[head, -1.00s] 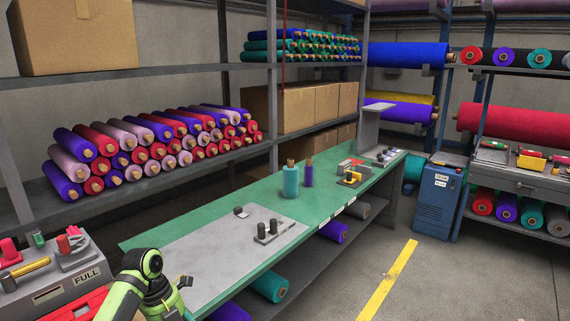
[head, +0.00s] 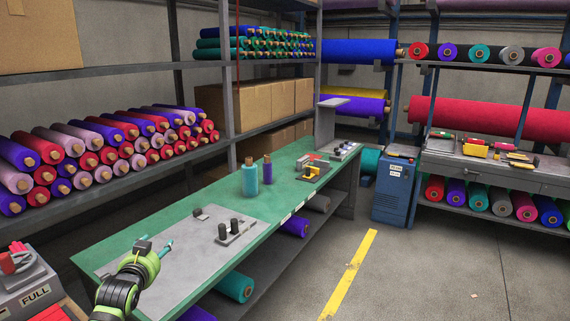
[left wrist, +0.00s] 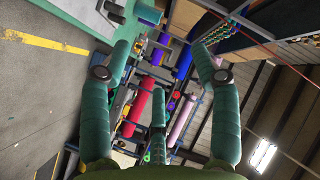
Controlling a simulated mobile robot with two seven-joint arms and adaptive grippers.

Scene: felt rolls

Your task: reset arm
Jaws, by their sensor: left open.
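My left arm, black and bright green, comes in at the lower left of the head view. My left gripper (head: 158,245) shows there in front of the near end of the green bench (head: 207,198), over the grey mat (head: 180,262) in the picture. In the left wrist view my left gripper (left wrist: 162,58) has its teal fingers spread wide, with nothing between them. Past the fingers are the distant racks and rolls, the floor and the ceiling. My right arm and gripper are in neither view.
A small holder with black knobs (head: 236,232) sits on the mat. A grey box marked FULL (head: 30,285) is at lower left.

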